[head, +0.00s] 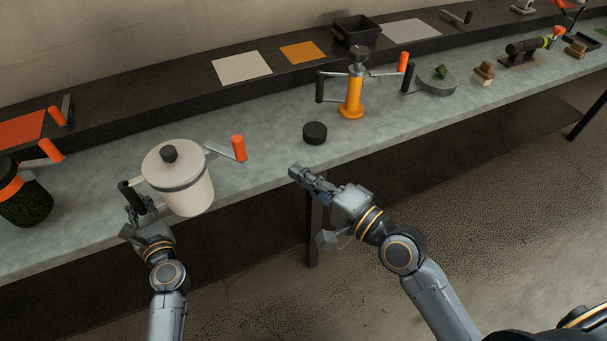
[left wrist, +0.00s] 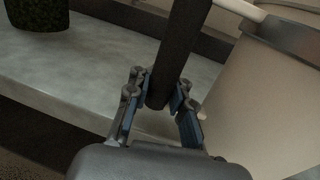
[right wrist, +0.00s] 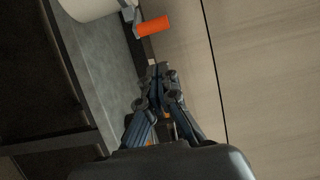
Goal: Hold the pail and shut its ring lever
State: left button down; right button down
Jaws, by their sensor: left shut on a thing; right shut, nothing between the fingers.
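The cream pail (head: 187,192) stands upright at the front of the bench, with a white lid (head: 160,168) and black knob. A grey ring band runs around its top. The ring lever (head: 219,152) sticks out to the right and ends in an orange grip (head: 239,148). My left gripper (head: 141,213) is shut on the pail's black side handle (head: 126,194); in the left wrist view the handle (left wrist: 180,50) stands between the fingers. My right gripper (head: 300,175) is shut and empty at the bench's front edge, right of the lever. The orange grip (right wrist: 153,26) also shows in the right wrist view.
A black puck (head: 314,133) lies behind my right gripper. An orange pump-like tool (head: 352,97) stands farther back. A dark green jar (head: 24,203) with an orange band is at the far left. Bench surface (head: 270,165) between lever and puck is clear.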

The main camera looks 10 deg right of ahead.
jog(key=shift+s+d, duration=0.1)
jog(key=shift+s, duration=0.05)
jog(key=s+a+f+n+g+h, duration=0.1)
jog(key=s+a+f+n+h, duration=0.2)
jog(key=n, duration=0.7)
jog(key=s+a+f+n+g, duration=0.1)
jog(key=a+f+n, duration=0.4)
jog(key=n, duration=0.4)
jog(key=s+a+r+n+t+h, duration=0.1)
jog(key=r+n+t, duration=0.1)
jog(key=r+n, duration=0.2)
jog(key=s+a+r+n+t+h, duration=0.1)
jog(key=r+n, duration=0.3)
jog(key=n, duration=0.5)
jog(key=shift+s+a+t+h, duration=0.3)
jog(key=shift+s+a+t, duration=0.15)
jog(key=shift+s+t, duration=0.4)
jog(key=shift+w, duration=0.15)
